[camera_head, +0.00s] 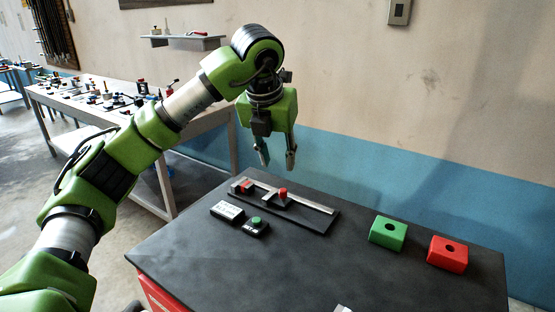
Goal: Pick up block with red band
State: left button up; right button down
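My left gripper (277,160) hangs above the back of the dark tabletop (310,262), pointing down. Its two fingers are apart with nothing between them. I cannot clearly make out a block with a red band. A small red piece (243,186) sits at the left end of a metal rail on a dark plate (318,221), below and left of the gripper. A red knob (283,192) stands on the rail, just below the fingers. A red block (447,254) with a dark hole lies at the right.
A green block (388,233) with a hole stands left of the red block. A white-topped block (227,211) and a dark block with a green knob (256,222) lie in front of the rail. The tabletop's front middle is mostly clear. A cluttered bench (115,101) stands behind left.

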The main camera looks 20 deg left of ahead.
aim_at(245, 187)
jog(key=k+j, duration=1.15)
jog(key=k, duration=0.1)
